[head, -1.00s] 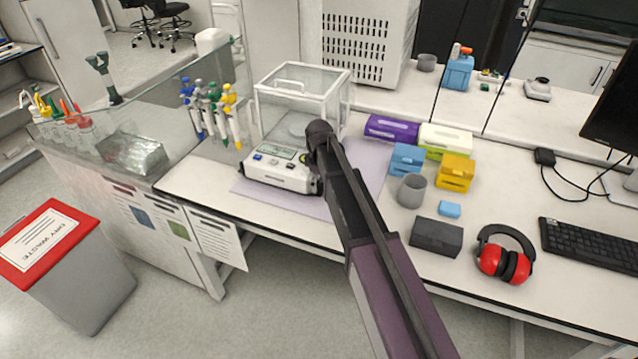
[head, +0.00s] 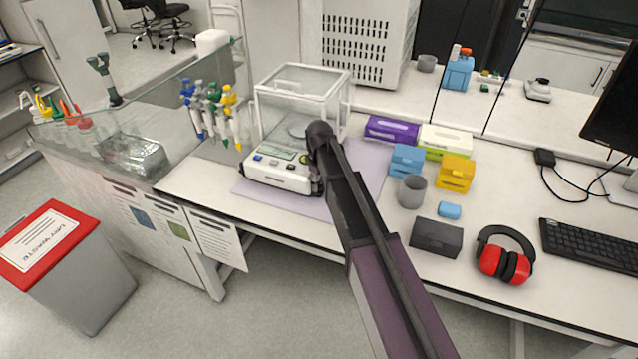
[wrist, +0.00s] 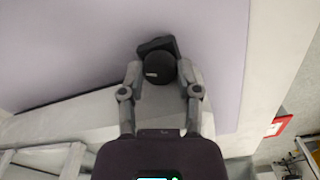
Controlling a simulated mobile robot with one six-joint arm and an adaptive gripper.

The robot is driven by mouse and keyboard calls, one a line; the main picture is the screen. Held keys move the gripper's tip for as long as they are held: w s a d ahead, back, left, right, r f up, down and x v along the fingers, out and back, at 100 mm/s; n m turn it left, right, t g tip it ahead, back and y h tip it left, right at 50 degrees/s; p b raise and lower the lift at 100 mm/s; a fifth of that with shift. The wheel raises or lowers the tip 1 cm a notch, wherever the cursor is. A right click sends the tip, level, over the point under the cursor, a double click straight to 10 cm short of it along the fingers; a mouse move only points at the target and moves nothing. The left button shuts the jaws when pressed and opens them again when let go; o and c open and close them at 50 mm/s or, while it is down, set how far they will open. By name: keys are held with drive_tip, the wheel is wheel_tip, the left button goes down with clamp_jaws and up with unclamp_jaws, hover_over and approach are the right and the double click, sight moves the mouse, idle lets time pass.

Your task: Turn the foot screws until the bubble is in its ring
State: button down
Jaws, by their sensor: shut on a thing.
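The white analytical balance (head: 282,177) with its clear draft shield stands on a lavender mat (head: 366,171) on the bench. In the wrist view, a round black foot screw (wrist: 160,67) sits between the two fingers of my gripper (wrist: 159,74). The gripper is shut on this screw, with one finger on each side. In the head view, my arm reaches in from the lower right to the balance's front right corner and hides the fingertips and the screw. The other foot screws are not distinguishable.
A rack of pipettes (head: 212,113) stands left of the balance. Purple (head: 392,129) and green boxes, blue and yellow boxes, a grey cup (head: 412,191), a dark box (head: 437,237) and red earmuffs (head: 504,256) lie to the right. The bench front edge is close.

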sight(319, 184)
idle(0.3)
drive_tip(key=shift+c, duration=1.5)
unclamp_jaws()
drive_tip(key=shift+a, duration=0.1)
drive_tip(key=shift+n, duration=1.3)
wheel_tip(319, 184, up, 14)
drive_tip(key=p, duration=1.4)
drive_tip(key=s+d+f+m+b, duration=0.4)
drive_tip(key=s+d+m, duration=0.2)
drive_tip(key=s+d, duration=0.4)
drive_tip(key=s+d+f+m+b, duration=0.4)
drive_tip(key=s+d+m, duration=0.3)
drive_tip(key=s+d, duration=0.3)
drive_tip(key=shift+s+f, duration=0.25)
drive_tip(key=shift+s, duration=0.8)
